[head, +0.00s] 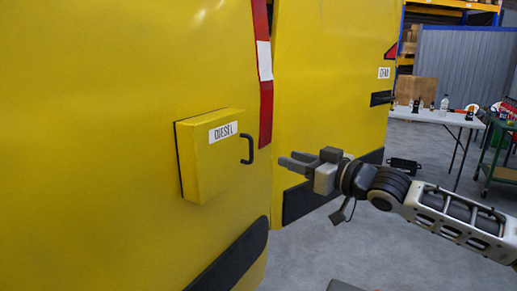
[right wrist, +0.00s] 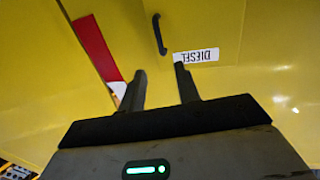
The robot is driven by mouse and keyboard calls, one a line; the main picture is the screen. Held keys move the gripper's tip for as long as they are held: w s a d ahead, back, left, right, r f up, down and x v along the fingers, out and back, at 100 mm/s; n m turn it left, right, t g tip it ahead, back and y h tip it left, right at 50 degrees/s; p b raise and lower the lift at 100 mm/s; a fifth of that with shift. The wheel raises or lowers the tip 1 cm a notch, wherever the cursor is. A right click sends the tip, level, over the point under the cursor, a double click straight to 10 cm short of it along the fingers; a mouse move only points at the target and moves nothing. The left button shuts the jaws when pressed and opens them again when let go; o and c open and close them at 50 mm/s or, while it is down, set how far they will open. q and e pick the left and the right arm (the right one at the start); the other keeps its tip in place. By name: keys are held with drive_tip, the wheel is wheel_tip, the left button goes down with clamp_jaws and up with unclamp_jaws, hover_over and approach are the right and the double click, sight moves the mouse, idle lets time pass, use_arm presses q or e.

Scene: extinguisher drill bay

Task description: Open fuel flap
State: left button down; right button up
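The fuel flap (head: 207,165) is a yellow box-like cover with a white DIESEL label, on the side of a yellow vehicle. It looks closed. Its black handle (head: 248,149) sits at its right edge; the handle also shows in the right wrist view (right wrist: 159,34), beyond the fingertips. My right gripper (head: 290,161) is to the right of the handle, apart from it, with its fingers pointing at it. In the right wrist view its two fingers (right wrist: 159,70) are spread with nothing between them. My left gripper is in neither view.
The yellow vehicle body (head: 90,90) fills the left, with a red and white stripe (head: 264,60) beside the flap. A white table (head: 440,117) with bottles and small items stands at the back right, near a green cart (head: 500,172).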

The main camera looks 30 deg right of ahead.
sight(230, 156)
drive_tip(key=p+x, duration=0.2)
drive_tip(key=x, duration=0.9)
clamp_jaws()
